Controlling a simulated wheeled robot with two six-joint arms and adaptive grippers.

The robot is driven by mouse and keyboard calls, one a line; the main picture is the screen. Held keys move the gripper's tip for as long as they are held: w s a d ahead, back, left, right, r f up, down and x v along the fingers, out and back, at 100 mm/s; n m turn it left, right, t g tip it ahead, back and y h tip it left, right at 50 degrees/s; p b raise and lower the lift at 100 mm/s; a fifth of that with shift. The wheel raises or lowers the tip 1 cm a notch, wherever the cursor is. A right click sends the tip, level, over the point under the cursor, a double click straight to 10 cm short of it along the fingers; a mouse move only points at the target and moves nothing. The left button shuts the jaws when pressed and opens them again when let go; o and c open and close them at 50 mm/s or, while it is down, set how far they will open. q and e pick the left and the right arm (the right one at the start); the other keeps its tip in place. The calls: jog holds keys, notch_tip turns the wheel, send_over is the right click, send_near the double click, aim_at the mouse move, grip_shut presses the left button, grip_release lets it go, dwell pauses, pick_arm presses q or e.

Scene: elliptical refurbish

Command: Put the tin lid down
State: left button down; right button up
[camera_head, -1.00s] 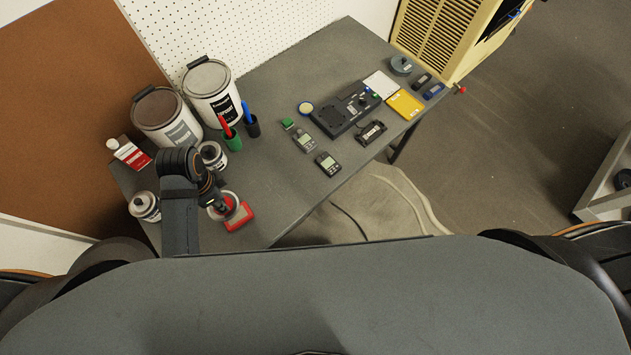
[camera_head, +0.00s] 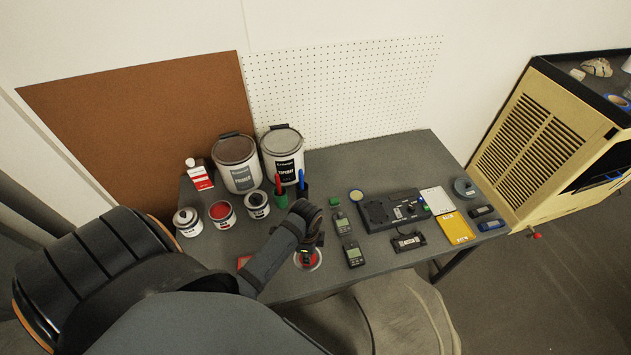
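The tin lid (camera_head: 316,263) is a small round disc with a pale rim and red on its face. It is at my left gripper's fingertips, near the table's front edge, left of the handheld meters. My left gripper (camera_head: 308,252) points down and appears shut on the lid, though its fingers partly hide it. I cannot tell whether the lid touches the table. An open tin with red inside (camera_head: 222,214) stands further left, between two other small tins. My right gripper is not in view.
Two large paint cans (camera_head: 237,165) stand behind the small tins. Pens in green and dark cups (camera_head: 302,191) stand behind my gripper. Meters (camera_head: 354,254) and a black device (camera_head: 393,210) lie to the right. My forearm partly hides a red item (camera_head: 243,262).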

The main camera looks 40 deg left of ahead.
pick_arm(q)
jog(key=w+f, duration=0.2)
jog(key=f, duration=0.1)
jog(key=w+f, duration=0.1)
jog(key=shift+w+a+f, duration=0.2)
jog(key=shift+a+f, duration=0.05)
jog(key=shift+a, duration=0.1)
jog(key=shift+w+f, duration=0.1)
jog(key=shift+f, duration=0.1)
jog(key=f, duration=0.4)
jog(key=shift+w, duration=0.35)
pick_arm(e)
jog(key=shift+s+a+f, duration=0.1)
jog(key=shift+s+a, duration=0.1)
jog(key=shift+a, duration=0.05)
pick_arm(q)
jog(key=shift+f, duration=0.1)
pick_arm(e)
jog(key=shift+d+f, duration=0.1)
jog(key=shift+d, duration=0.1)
pick_arm(q)
jog(key=c, duration=1.2)
grip_release()
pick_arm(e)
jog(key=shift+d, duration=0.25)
